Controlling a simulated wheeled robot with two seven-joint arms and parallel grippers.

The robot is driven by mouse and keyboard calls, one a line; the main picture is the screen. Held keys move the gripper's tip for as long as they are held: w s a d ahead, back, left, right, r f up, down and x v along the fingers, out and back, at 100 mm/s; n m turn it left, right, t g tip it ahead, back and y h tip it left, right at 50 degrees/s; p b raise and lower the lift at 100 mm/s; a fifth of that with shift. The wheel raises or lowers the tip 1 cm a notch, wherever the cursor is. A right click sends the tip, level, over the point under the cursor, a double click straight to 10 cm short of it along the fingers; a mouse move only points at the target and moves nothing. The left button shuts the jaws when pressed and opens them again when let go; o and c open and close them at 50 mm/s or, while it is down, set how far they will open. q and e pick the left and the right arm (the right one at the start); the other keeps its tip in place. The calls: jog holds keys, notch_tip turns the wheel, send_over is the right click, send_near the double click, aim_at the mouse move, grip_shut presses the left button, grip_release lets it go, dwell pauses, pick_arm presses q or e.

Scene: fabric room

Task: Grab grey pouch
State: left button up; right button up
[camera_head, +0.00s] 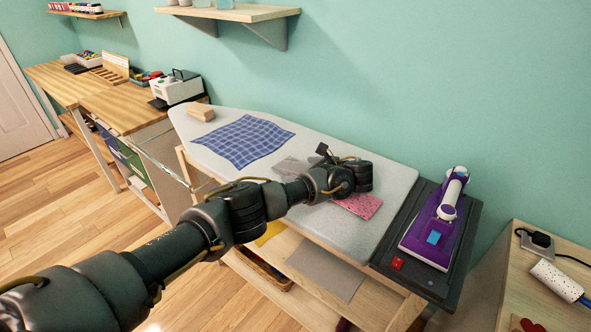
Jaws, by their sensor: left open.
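A flat grey piece (291,167), which looks like the grey pouch, lies on the ironing board (390,180). It is partly hidden by my left arm. My left gripper (347,176) is over the board, just right of the grey piece and above a pink patterned cloth (360,205). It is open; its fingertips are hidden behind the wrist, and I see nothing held. I cannot tell its exact height over the board. My right gripper is not in view.
A blue checked cloth (243,141) and a wooden block (200,112) lie on the board's left part. A purple iron (435,230) stands on a dark rest at the right end. A grey sheet (325,267) lies on the shelf below. A wall shelf (235,13) hangs above.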

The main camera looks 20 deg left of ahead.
pick_arm(q)
jog(key=shift+w+a+f, duration=0.1)
jog(key=shift+a+f, duration=0.05)
jog(key=shift+a, duration=0.2)
jog(key=shift+c, duration=1.3)
jog(key=c, duration=0.7)
jog(key=shift+c, duration=0.2)
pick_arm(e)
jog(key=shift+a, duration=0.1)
